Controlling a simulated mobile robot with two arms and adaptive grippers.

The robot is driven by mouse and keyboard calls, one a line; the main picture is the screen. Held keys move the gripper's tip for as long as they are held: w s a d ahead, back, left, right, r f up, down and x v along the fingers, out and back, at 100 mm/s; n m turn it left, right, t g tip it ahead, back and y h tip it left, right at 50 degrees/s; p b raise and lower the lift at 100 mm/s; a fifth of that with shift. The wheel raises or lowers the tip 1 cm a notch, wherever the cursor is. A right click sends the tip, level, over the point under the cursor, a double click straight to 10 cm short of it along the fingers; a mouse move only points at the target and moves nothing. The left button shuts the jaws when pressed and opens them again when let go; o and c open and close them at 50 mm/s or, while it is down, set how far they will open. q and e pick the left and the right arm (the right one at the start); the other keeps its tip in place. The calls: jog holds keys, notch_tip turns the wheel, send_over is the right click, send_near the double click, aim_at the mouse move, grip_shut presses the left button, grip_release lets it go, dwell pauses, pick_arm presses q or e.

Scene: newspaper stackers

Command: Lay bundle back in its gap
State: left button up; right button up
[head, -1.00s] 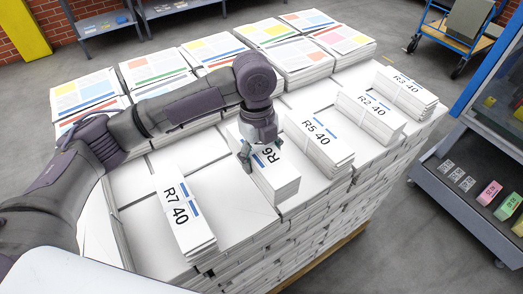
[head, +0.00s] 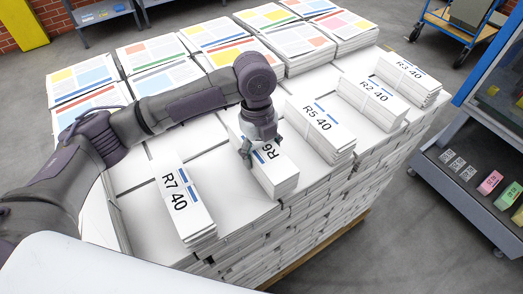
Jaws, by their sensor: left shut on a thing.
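A white paper bundle marked R6 (head: 275,172) lies or hovers just above the front of the pallet stack, in the row between the R7 bundle (head: 181,206) and the R5 bundle (head: 322,128). Its label reads the opposite way round from its neighbours' labels. My left gripper (head: 262,150) points down over the bundle's far end and is shut on it, hiding part of the label. I cannot tell whether the bundle's underside touches the stack. My right gripper is not in view.
R2 (head: 373,102) and R3 (head: 410,80) bundles lie further right in the row. Colour-printed stacks (head: 210,34) stand along the back. A blue cart (head: 455,22) stands behind. A shelf rack (head: 468,185) stands at the right. Bare white layer shows between the rows.

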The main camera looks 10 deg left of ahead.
aim_at(258, 142)
pick_arm(q)
jog(key=shift+f, duration=0.5)
jog(key=o, duration=1.8)
jog(key=shift+o, duration=0.5)
jog(key=shift+f, duration=0.1)
jog(key=r, duration=0.8)
jog(key=w+a+r, duration=0.1)
jog(key=r, duration=0.3)
